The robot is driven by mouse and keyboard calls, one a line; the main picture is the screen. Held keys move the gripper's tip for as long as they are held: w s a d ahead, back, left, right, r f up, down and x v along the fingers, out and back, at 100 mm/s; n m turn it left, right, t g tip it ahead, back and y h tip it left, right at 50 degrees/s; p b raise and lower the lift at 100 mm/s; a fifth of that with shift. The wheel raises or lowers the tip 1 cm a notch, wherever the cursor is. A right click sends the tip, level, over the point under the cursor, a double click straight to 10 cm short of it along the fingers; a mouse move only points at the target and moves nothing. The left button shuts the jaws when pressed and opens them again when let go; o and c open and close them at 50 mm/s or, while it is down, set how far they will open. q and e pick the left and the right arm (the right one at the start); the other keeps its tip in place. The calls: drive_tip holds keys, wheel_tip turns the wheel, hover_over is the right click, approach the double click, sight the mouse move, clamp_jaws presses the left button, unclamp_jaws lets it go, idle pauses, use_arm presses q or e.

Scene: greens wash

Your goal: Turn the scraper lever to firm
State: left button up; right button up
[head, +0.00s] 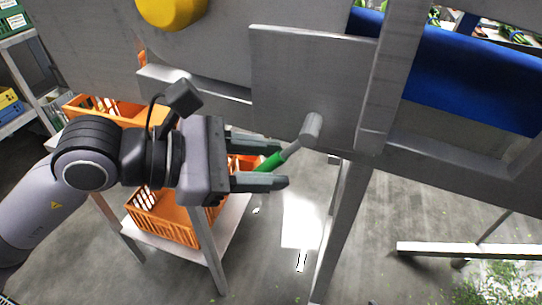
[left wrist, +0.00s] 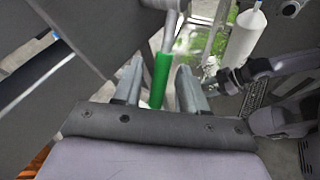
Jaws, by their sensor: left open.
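The scraper lever is a grey metal arm (head: 296,145) on a round pivot (head: 312,126) at the lower part of a grey metal plate (head: 305,75). Its green handle (head: 268,163) slants down to the left in the head view. My left gripper (head: 283,163) is open, with one finger on each side of the green handle. In the left wrist view the green handle (left wrist: 161,78) stands between the two fingertips (left wrist: 160,75). I cannot tell whether a finger touches it. My right gripper does not show clearly.
Orange crates (head: 165,222) stand on a rack below and behind my left arm. A grey frame leg (head: 340,225) drops to the floor right of the lever. A blue belt (head: 470,75) runs at the upper right, and a yellow round part (head: 170,10) is at the top.

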use_arm(q)
drive_tip(key=shift+w+d+f, duration=0.15)
drive_tip(key=shift+d+f, duration=0.05)
drive_tip(key=shift+d, duration=0.25)
clamp_jaws()
drive_tip(key=shift+a+r+m+y, duration=0.25)
drive_tip(key=shift+r+m+y, duration=0.1)
drive_tip(key=shift+y, duration=0.15)
drive_tip(key=shift+w+a+r+y, duration=0.2)
drive_tip(key=shift+a+r+y, duration=0.1)
drive_tip(key=shift+y, duration=0.4)
drive_tip(key=shift+m, duration=0.25)
unclamp_jaws()
